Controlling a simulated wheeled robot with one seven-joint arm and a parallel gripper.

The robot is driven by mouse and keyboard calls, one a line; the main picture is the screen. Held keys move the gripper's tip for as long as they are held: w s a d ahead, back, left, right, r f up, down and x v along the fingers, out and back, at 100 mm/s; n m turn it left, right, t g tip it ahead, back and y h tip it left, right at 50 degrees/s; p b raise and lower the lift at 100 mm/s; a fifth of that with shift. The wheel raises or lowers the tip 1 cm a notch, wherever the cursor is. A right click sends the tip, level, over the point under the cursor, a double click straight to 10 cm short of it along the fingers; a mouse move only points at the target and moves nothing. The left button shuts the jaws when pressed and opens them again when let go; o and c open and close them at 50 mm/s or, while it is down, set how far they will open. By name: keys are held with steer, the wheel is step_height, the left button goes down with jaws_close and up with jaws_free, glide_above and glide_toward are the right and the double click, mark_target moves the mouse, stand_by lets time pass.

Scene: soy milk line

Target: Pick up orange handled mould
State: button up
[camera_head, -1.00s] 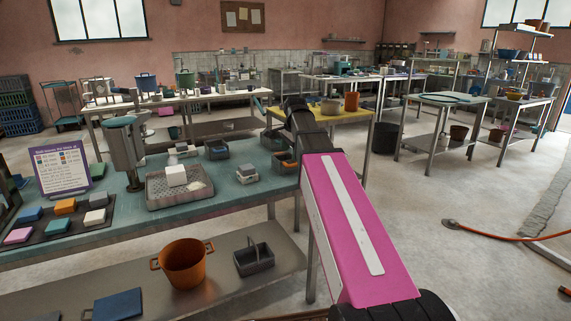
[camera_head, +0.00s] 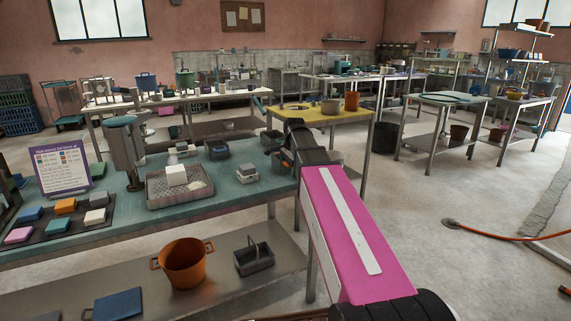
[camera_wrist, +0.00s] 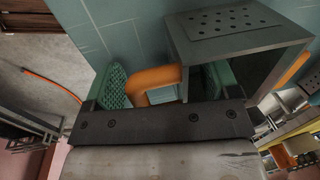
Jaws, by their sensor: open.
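The orange handled mould (camera_wrist: 247,42) is a grey-green box with a perforated face, in the upper right of the wrist view. Its bent orange handle (camera_wrist: 152,76) lies between the two green ribbed fingers of my gripper (camera_wrist: 165,82). The fingers are open, one on each side of the handle; whether either touches it I cannot tell. Another orange bar (camera_wrist: 291,72) shows at the box's far right side. In the head view my pink arm reaches to the right end of the teal table (camera_head: 232,192) and largely hides the mould and my gripper.
A perforated tray (camera_head: 180,200) with a white block, a grey block stack (camera_head: 247,173) and a dark box (camera_head: 217,149) stand on the table. An orange pot (camera_head: 183,265) and a grey basket (camera_head: 254,258) sit on the lower shelf. A yellow table (camera_head: 335,117) stands behind.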

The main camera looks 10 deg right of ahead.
steer(key=c, duration=1.1)
steer(key=shift+o, duration=0.2)
